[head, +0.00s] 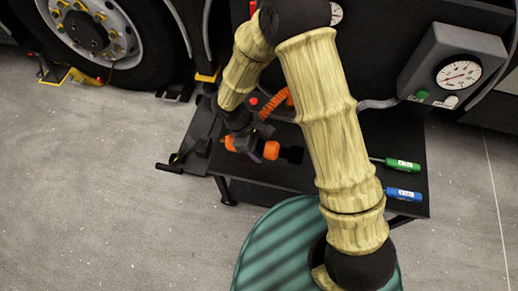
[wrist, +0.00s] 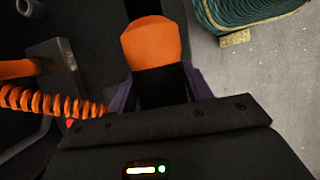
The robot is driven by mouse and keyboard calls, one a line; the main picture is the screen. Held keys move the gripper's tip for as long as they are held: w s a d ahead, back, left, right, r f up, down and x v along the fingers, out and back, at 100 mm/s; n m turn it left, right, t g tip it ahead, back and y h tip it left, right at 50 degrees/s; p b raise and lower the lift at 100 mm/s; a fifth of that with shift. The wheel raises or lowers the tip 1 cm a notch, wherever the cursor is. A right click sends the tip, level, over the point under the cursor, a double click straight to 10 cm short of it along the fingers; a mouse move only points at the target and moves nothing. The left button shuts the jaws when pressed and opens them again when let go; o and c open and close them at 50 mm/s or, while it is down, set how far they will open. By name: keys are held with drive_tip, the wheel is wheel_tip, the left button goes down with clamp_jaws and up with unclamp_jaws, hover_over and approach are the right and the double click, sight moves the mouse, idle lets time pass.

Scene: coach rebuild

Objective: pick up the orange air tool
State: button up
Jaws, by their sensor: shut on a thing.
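The orange air tool (head: 271,150) has orange and black sections and shows by the black bench, partly hidden by my gripper (head: 257,153). In the wrist view the tool's rounded orange part (wrist: 151,43) sits just beyond the fingers. Its black section lies between the two purple fingers of my gripper (wrist: 161,88), which are shut on it. I cannot tell whether the tool touches the bench or is clear of it.
The black bench (head: 415,150) carries a green-handled tool (head: 402,164) and a blue-handled tool (head: 404,194) at the right. An orange coiled hose (head: 275,104) runs behind my gripper, also large in the wrist view (wrist: 45,101). A gauge box (head: 455,65) stands behind. Grey floor (head: 100,190) is open at left.

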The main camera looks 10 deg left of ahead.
idle(0.6)
drive_tip(key=w+d+r+m+g+y, duration=0.1)
drive_tip(key=w+d+m+g+y, duration=0.1)
drive_tip(key=w+d+m, duration=0.5)
drive_tip(key=w+d+r+m+g+y, duration=0.1)
drive_tip(key=w+d+m+g+y, duration=0.1)
drive_tip(key=w+d+m, duration=0.6)
drive_tip(key=d+m, duration=0.2)
drive_tip(key=d, duration=0.5)
drive_tip(key=shift+w+y, duration=0.15)
drive_tip(key=shift+y, duration=0.15)
drive_tip(key=shift+a, duration=0.15)
